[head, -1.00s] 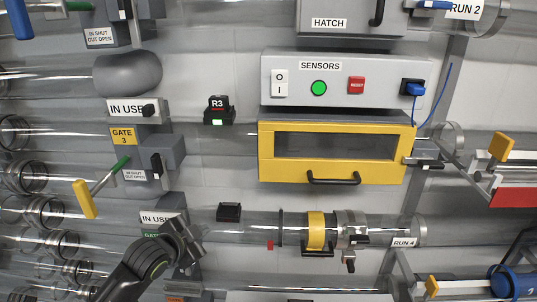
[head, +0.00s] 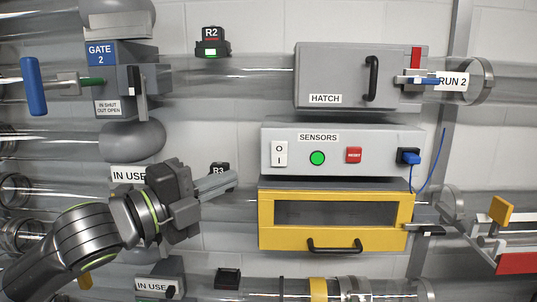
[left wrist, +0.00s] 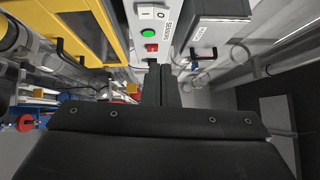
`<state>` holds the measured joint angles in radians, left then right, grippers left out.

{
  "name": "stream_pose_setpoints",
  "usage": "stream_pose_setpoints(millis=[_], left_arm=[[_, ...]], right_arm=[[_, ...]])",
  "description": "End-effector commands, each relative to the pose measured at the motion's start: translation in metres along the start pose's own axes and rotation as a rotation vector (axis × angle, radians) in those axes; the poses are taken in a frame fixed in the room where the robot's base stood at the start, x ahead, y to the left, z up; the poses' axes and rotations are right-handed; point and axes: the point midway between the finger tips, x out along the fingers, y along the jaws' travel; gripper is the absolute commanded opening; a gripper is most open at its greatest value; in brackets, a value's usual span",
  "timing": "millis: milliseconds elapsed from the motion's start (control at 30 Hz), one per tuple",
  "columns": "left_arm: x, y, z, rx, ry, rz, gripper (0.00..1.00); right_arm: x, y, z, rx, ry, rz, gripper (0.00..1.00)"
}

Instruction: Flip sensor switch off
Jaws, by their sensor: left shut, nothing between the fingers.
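The sensors box (head: 380,139) is a grey panel labelled SENSORS, in the middle right of the head view. Its white rocker switch (head: 280,154), marked O above I, sits at its left end. A lit green round light (head: 317,157) and a red reset button (head: 353,155) are to the right of the switch. My left gripper (head: 232,181) is shut and empty, left of and slightly below the switch, apart from it. In the left wrist view the fingers (left wrist: 160,84) point toward the panel, with the switch (left wrist: 152,12) beyond them. My right gripper is not in view.
A yellow-framed drawer (head: 385,238) with a black handle is directly below the sensors box. A grey hatch box (head: 335,75) is above it. A blue plug (head: 411,157) with a cable is at the panel's right end. Clear pipes run across behind.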

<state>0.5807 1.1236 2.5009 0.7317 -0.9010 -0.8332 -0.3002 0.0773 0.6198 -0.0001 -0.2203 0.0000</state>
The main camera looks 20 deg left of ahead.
Motion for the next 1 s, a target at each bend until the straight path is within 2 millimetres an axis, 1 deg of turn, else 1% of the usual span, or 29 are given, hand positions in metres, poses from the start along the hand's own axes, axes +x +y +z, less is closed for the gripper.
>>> stream_pose_setpoints(millis=[167,467,767,1000], left_arm=[[0.005,-0.001,0.001,-0.004,-0.002,-0.003,0.0],[0.024,-0.001,0.001,-0.008,-0.001,-0.003,0.0],[0.048,-0.001,0.0,-0.009,0.0,-0.002,0.0],[0.072,-0.002,0.0,-0.008,0.0,-0.001,0.0]], right_arm=[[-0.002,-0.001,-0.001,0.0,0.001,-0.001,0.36],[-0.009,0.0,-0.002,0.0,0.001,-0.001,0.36],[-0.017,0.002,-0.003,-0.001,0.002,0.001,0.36],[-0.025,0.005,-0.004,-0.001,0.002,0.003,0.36]])
